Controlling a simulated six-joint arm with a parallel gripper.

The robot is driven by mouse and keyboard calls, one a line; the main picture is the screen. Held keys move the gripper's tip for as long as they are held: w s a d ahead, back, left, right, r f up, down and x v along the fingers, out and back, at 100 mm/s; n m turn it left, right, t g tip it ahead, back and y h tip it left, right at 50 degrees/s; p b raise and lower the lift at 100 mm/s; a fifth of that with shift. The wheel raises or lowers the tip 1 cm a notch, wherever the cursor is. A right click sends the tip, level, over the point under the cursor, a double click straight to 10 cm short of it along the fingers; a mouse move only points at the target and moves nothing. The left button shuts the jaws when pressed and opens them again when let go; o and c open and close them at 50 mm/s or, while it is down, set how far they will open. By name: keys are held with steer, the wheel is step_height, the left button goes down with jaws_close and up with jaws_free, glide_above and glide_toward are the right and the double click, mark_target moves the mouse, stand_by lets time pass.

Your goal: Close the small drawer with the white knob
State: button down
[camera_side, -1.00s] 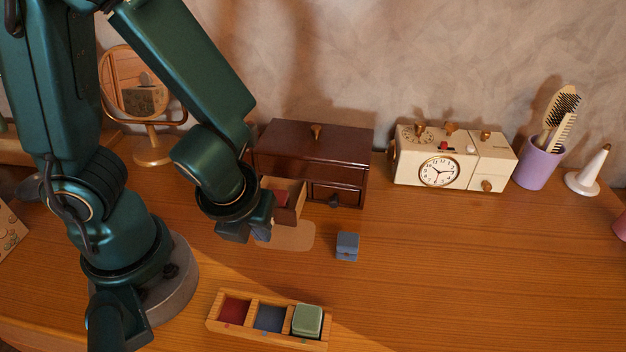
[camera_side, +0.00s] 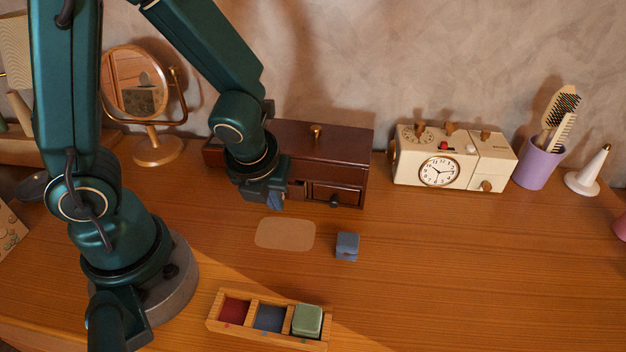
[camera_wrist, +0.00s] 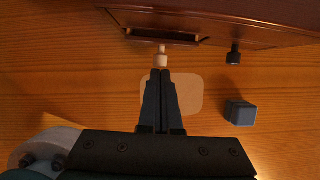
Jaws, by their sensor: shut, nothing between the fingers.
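The dark brown cabinet (camera_side: 335,146) stands against the wall. In the wrist view, the small drawer (camera_wrist: 165,36) with the white knob (camera_wrist: 160,59) sits almost against the cabinet front, with a narrow dark strip along its top. My gripper (camera_wrist: 160,73) is shut and empty, its fingertips at the knob; I cannot tell whether they touch it. In the side view, my gripper (camera_side: 273,204) is low at the cabinet's left front and hides most of this drawer and its knob. A second small drawer with a dark knob (camera_side: 334,201) is to the right, closed.
A blue block (camera_side: 347,246) lies on the desk, right of a pale mat (camera_side: 285,234). A wooden tray (camera_side: 216,327) with a green block (camera_side: 307,320) is at the front. A cream clock box (camera_side: 440,155) stands right of the cabinet. Desk between cabinet and tray is mostly clear.

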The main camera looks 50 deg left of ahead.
steer(key=shift+w+a, duration=0.55)
steer(key=shift+w, duration=0.05)
steer(key=shift+s+d, duration=0.4)
steer(key=shift+s+d+r, duration=0.15)
steer(key=shift+s+d, duration=0.85)
steer(key=shift+s, duration=0.25)
steer(key=s+r+n+t+h, duration=0.1)
steer(key=r+n, duration=0.5)
steer(key=n, duration=0.8)
steer(key=s+d+r+n+t+h, duration=0.1)
steer(key=s+r+n, duration=0.2)
steer(key=r+n, duration=0.4)
steer(key=n, duration=0.7)
steer(key=shift+s+d+h, duration=0.15)
steer(key=shift+d+h, duration=0.05)
steer(key=shift+h, duration=0.2)
